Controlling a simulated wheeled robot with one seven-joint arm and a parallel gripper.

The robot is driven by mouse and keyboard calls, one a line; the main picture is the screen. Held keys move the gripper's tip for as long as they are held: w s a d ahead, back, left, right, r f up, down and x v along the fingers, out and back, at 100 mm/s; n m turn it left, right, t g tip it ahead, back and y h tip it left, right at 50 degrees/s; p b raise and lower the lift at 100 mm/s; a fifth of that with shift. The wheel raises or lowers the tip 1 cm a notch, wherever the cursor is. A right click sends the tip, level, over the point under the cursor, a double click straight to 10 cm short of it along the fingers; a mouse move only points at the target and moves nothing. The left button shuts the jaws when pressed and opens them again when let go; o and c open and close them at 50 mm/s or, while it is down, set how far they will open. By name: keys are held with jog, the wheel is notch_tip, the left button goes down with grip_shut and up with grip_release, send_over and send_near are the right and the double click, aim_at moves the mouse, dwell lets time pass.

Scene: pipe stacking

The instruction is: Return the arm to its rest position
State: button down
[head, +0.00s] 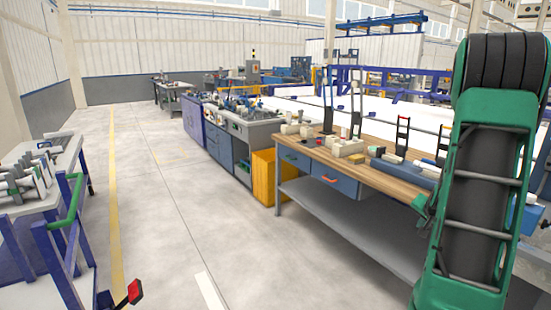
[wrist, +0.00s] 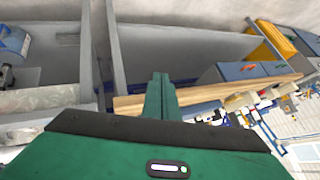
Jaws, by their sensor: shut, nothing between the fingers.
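My gripper (wrist: 160,88) shows in the wrist view as two green fingers pressed together, with nothing between them. Its green and black body fills the bottom of that view. In the head view my green and black arm stands folded at the right side, in front of the wooden workbench (head: 378,177). In the wrist view the fingers point toward the edge of a wooden top (wrist: 200,95), seen tilted. I cannot tell whether they touch it.
A cart (head: 70,220) with grey pipe-like parts (head: 28,180) stands at the left. An orange bin (head: 263,177) stands beside the workbench, with a grey machine bench (head: 232,130) behind it. The concrete floor (head: 165,210) between them is clear.

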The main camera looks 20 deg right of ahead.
jog(key=s+a+r+n+g+y, duration=0.1)
jog(key=s+a+r+n+y, duration=0.15)
jog(key=a, duration=0.75)
jog(key=s+a+r+n+g+y, duration=0.15)
jog(key=a+r, duration=0.25)
jog(key=a, duration=0.6)
jog(key=s+a+r+n+g+y, duration=0.2)
jog(key=s+a+n, duration=0.3)
jog(key=s+a, duration=1.1)
jog(key=shift+a+r+g, duration=0.55)
jog(key=shift+a, duration=0.25)
jog(key=shift+s, duration=0.1)
